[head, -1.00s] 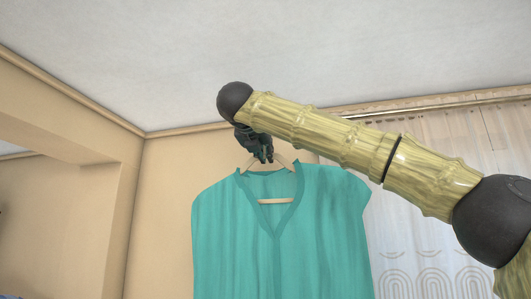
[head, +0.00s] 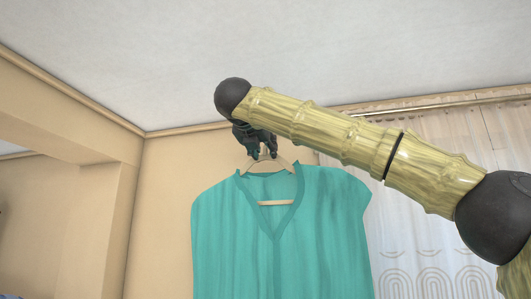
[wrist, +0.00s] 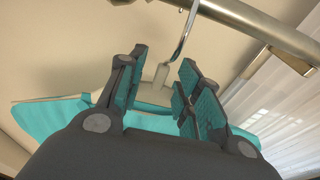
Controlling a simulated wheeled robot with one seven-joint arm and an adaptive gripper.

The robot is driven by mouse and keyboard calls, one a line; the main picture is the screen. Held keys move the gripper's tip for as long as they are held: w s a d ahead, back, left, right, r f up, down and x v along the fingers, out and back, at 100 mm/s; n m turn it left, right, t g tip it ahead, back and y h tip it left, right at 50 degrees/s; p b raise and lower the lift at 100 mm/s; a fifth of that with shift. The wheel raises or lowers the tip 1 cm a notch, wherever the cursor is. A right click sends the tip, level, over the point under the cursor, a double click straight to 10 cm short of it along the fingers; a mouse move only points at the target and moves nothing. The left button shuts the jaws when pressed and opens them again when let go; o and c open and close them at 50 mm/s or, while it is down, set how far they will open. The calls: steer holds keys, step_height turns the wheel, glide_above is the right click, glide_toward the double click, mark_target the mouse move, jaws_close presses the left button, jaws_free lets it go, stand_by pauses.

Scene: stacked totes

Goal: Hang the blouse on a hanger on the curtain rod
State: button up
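The teal blouse (head: 245,235) hangs upright on a light wooden hanger (head: 275,202) in the head view. My gripper (head: 262,155) is at the hanger's top. In the wrist view its fingers (wrist: 160,92) are spread either side of the hanger's neck (wrist: 161,76), with a gap on both sides. The metal hook (wrist: 182,40) rises from the neck to the curtain rod (wrist: 240,22) and crosses in front of it; the hook's top is out of frame. The rod also shows in the head view (head: 425,106), partly behind my arm.
A white sheer curtain (head: 430,190) hangs right of the blouse, and also shows in the wrist view (wrist: 285,105). A rod bracket (wrist: 255,62) is on the wall side. A beige wall (head: 165,210) is behind, with the ceiling (head: 130,60) close above my arm.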

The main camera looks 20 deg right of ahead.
steer(key=v, duration=1.1)
steer(key=shift+w+f, duration=0.1)
